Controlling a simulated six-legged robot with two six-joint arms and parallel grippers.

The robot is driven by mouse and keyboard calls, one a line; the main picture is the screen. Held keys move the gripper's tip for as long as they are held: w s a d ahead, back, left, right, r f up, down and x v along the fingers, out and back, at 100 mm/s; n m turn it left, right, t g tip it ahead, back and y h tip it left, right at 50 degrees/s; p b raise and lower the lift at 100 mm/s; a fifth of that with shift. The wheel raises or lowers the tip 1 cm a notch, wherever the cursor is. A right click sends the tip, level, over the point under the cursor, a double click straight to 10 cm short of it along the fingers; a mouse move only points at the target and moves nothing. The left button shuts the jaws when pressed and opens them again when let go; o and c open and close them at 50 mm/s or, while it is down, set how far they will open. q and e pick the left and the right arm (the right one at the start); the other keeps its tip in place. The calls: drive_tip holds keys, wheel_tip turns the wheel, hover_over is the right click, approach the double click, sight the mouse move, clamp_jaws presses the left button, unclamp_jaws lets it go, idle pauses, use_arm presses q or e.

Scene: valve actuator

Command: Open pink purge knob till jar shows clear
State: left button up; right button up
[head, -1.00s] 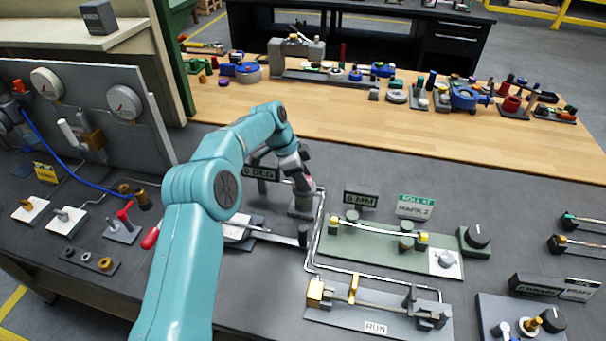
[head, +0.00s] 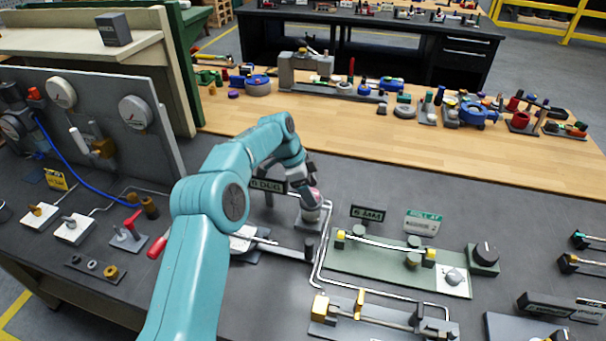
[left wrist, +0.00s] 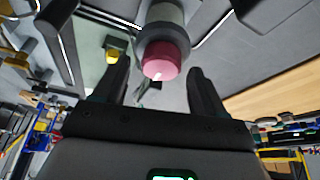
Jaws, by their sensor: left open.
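The pink purge knob (left wrist: 166,60) shows in the left wrist view, with a small white mark on its face. It sits on a round grey collar (left wrist: 163,38) with a pale cylinder behind. My left gripper (left wrist: 157,68) is open, its dark fingers on either side of the knob with visible gaps. My right gripper is not in view.
A sign reading DEG (head: 268,185) stands just left of the gripper. A green plate with a black knob (head: 485,255) and a lower grey plate with brass fittings (head: 360,305) are to the right. A gauge panel (head: 110,120) stands at the left. Bent metal tubing runs close by.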

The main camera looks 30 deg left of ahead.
use_arm(q)
drive_tip(key=p+v, duration=0.2)
drive_tip(key=v, duration=1.3)
drive_tip(key=shift+r+p, duration=0.3)
drive_tip(key=shift+r, duration=0.05)
